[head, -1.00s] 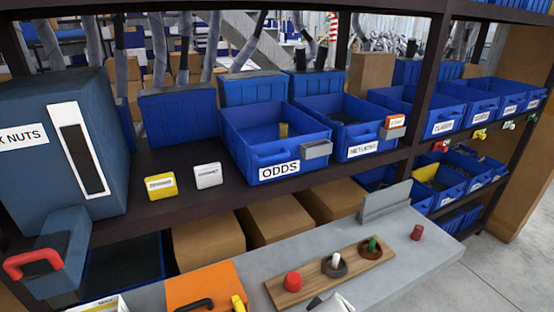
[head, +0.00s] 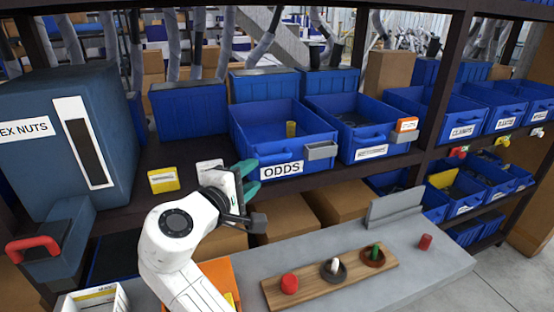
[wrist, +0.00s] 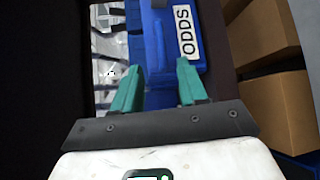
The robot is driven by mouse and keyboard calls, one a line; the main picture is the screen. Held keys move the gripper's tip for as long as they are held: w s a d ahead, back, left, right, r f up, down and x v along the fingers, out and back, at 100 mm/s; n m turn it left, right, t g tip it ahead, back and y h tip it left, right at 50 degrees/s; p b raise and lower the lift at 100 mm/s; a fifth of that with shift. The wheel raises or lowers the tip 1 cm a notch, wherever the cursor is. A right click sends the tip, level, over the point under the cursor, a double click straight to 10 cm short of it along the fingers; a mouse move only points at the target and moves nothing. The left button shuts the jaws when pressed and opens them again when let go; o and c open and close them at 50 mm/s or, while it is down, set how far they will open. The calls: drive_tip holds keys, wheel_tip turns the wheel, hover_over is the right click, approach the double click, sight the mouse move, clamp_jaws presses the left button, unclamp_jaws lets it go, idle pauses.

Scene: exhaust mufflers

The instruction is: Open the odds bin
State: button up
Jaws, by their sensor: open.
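The odds bin (head: 242,139) is a blue bin on the shelf with a white "ODDS" label (head: 282,169) on its front. My gripper (head: 248,180) is at the bin's front left corner, left of the label, with teal fingers apart. In the wrist view, my gripper (wrist: 157,82) is open, and part of the blue odds bin (wrist: 158,40) lies just beyond and between the fingers, its label beside the right finger. I cannot tell whether the fingers touch the bin.
A grey holder (head: 321,151) sits at the bin's front right corner. A yellow card (head: 163,180) and a white card stand left of it, near my arm. Another blue bin (head: 380,145) stands close on the right. Below, a grey bench (head: 410,262) carries a wooden board (head: 335,281) with several pieces.

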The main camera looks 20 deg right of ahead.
sight(273, 160)
drive_tip(key=p+x, duration=0.1)
drive_tip(key=x, duration=0.9)
drive_tip(key=shift+w+d+f, duration=0.1)
drive_tip(key=shift+w+d, duration=0.1)
drive_tip(key=shift+w, duration=0.05)
clamp_jaws()
